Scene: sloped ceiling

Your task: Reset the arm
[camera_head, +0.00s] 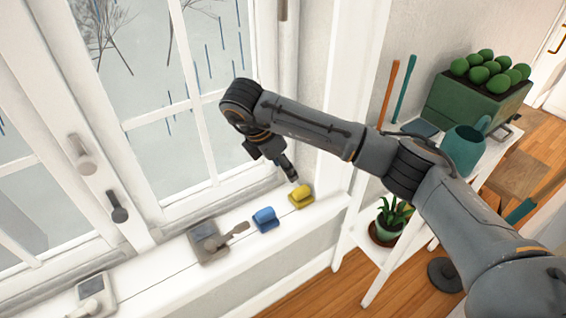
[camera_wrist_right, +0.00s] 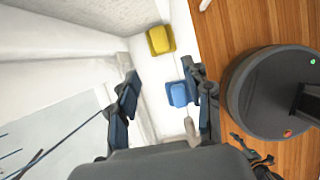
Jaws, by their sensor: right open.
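My right arm reaches in from the right in the head view. Its gripper (camera_head: 290,175) points down over the window sill, close to the yellow block (camera_head: 301,196). In the right wrist view the right gripper (camera_wrist_right: 163,85) has its two fingers wide apart with nothing held between them. The yellow block (camera_wrist_right: 160,40) lies beyond the fingertips there, and the blue block (camera_wrist_right: 178,94) shows beside one finger. In the head view the blue block (camera_head: 265,219) sits on the sill, left of the yellow one. A dark jointed shape low in the wrist view may be my left gripper, but this is unclear.
Window handles project from the frame. Right of the sill stands a white shelf with a potted plant (camera_head: 390,222), a teal watering can (camera_head: 463,150) and a green planter (camera_head: 475,105).

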